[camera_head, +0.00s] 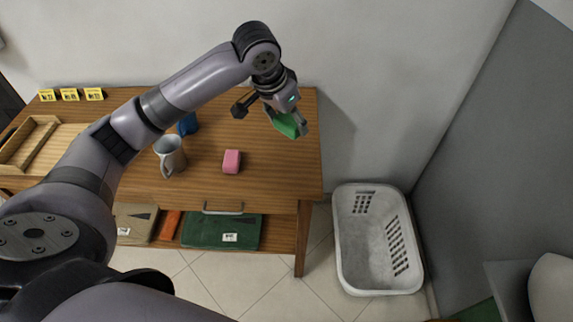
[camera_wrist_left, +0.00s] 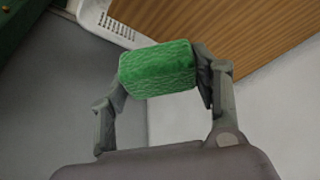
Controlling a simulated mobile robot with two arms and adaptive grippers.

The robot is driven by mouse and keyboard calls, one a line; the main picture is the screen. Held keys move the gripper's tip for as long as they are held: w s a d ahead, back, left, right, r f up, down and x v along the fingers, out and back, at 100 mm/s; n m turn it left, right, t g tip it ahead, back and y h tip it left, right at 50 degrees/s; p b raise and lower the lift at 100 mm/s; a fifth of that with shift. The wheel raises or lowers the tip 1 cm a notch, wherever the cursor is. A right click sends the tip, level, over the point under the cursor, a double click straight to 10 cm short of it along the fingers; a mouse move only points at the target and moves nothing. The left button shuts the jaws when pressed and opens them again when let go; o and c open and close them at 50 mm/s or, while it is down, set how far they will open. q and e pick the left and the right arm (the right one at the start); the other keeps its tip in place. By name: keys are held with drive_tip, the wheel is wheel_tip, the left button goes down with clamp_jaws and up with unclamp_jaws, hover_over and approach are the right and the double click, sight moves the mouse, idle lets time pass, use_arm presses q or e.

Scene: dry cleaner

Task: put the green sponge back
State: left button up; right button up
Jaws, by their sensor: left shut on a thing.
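The green sponge (camera_head: 287,124) is held in my left gripper (camera_head: 285,118) above the right end of the wooden table (camera_head: 275,182). In the left wrist view the sponge (camera_wrist_left: 158,69) is a bright green block with a wavy surface pattern, between the two fingers of the left gripper (camera_wrist_left: 160,85). The wooden tabletop shows beyond it. The head view does not make clear how high the sponge is above the table. My right gripper is not in view.
A pink block (camera_head: 232,161), a grey mug (camera_head: 170,155) and a blue object (camera_head: 187,124) stand on the table. A wooden tray (camera_head: 28,146) and yellow number tags (camera_head: 70,95) are at left. A white basket (camera_head: 345,255) stands on the floor at right.

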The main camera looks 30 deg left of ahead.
use_arm(q)
drive_tip(key=shift+w+a+r+m, duration=0.15)
drive_tip(key=shift+w+a, duration=0.4)
drive_tip(key=shift+w+a+r+m, duration=0.15)
drive_tip(key=shift+w+a, duration=0.35)
drive_tip(key=shift+a, duration=0.05)
drive_tip(key=shift+a+f, duration=0.15)
drive_tip(key=shift+f, duration=0.05)
drive_tip(key=p, duration=0.3)
hover_over(288, 168)
drive_tip(key=s, duration=0.1)
drive_tip(key=f, duration=1.4)
drive_tip(key=shift+s+a+f, duration=0.2)
drive_tip(key=shift+a+f, duration=0.05)
drive_tip(key=shift+f, duration=0.05)
wheel_tip(288, 168, down, 5)
drive_tip(key=shift+r, duration=0.1)
drive_tip(key=o, duration=1.1)
